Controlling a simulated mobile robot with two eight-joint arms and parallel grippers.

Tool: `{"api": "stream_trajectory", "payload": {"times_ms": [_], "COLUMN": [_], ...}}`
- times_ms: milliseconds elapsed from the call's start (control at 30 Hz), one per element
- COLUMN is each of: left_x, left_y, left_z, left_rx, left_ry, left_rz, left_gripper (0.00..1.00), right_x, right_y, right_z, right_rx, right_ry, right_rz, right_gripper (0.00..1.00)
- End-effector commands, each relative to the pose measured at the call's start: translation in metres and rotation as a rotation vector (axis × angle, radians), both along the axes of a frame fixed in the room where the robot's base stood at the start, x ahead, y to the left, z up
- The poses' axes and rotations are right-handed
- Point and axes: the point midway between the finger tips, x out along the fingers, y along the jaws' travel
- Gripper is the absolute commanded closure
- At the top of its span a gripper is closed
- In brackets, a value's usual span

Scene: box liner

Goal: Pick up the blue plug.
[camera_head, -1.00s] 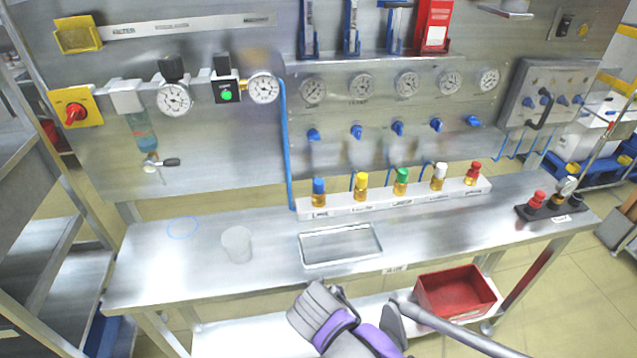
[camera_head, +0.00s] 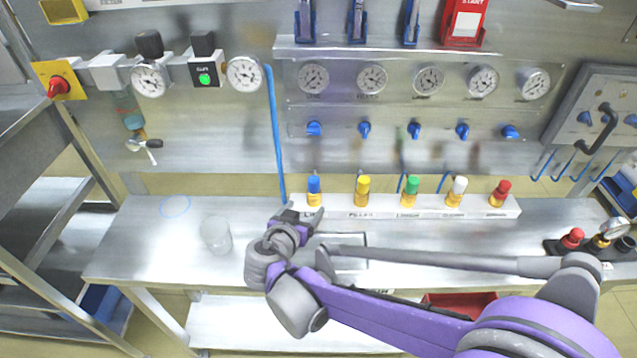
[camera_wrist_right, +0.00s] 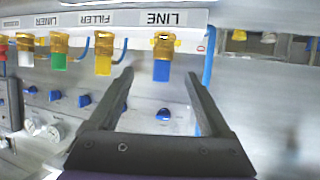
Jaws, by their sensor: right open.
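The blue plug (camera_head: 314,186) sits upright in a gold fitting at the left end of the white rail (camera_head: 337,210). In the right wrist view the blue plug (camera_wrist_right: 161,71) hangs upside down under the word LINE. My right gripper (camera_head: 303,213) is just in front of and below it in the head view. In the right wrist view the open, empty fingers (camera_wrist_right: 160,88) stand on either side of the plug's line, with gaps to both. Contact does not show. My left gripper is not in view.
Yellow (camera_head: 362,184), green (camera_head: 412,185), white (camera_head: 459,184) and red (camera_head: 503,187) plugs stand along the rail. A blue hose (camera_head: 275,135) runs close by on the left. A clear cup (camera_head: 215,235) stands on the bench. My arm partly covers a tray (camera_head: 350,262) and a red bin (camera_head: 460,302).

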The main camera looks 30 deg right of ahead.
Motion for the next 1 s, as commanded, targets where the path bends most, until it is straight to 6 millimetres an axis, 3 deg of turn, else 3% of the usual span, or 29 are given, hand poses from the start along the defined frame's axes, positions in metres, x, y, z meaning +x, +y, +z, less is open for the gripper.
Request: {"api": "stream_trajectory", "payload": {"times_ms": [167, 400, 1000], "left_x": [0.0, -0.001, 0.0], "left_y": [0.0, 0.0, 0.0], "left_z": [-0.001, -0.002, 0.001], "left_rx": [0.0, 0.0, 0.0], "left_ry": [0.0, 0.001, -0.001], "left_rz": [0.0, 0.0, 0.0], "left_gripper": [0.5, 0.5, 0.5], "right_x": [0.009, 0.032, 0.075], "right_y": [-0.002, -0.028, -0.072], "right_z": [0.0, -0.014, -0.032], "right_rx": [-0.005, -0.005, -0.004], "right_ry": [-0.031, -0.032, -0.032], "right_rz": [-0.008, -0.012, -0.009], "right_gripper": [0.18, 0.18, 0.18]}}
